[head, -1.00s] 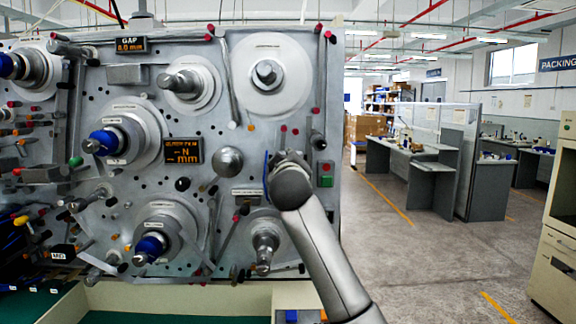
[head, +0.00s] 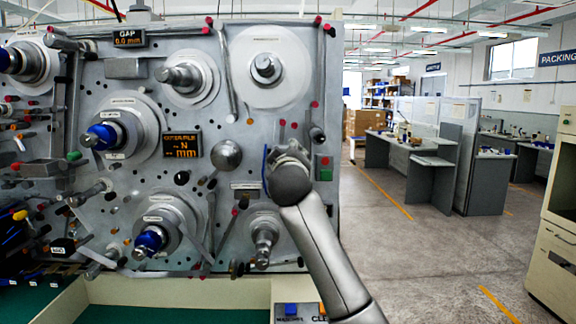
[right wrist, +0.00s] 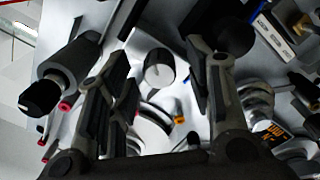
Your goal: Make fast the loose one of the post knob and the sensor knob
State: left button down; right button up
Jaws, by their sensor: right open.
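My right gripper (head: 289,152) is in front of the right part of the grey machine panel (head: 140,75), its hand partly hiding it. In the right wrist view the gripper (right wrist: 163,95) is open, with nothing between its two dark fingers. A pale round cylinder end (right wrist: 158,70) shows beyond the gap, apart from the fingers. A black-tipped knob on a grey barrel (right wrist: 62,75) is left of the fingers. In the head view a grey ball knob (head: 227,155) and a black knob (head: 182,178) are left of the hand. I cannot tell which knobs are the task's two or which is loose.
Spindles with blue hubs (head: 103,136) and grey hubs (head: 180,75) stick out of the panel. Rods and red-tipped pins crowd around the hand. A pale ledge (head: 180,292) runs below. Open floor (head: 430,265) lies right.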

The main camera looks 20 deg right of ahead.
jog(key=v, duration=1.1)
jog(key=shift+s+f, duration=0.15)
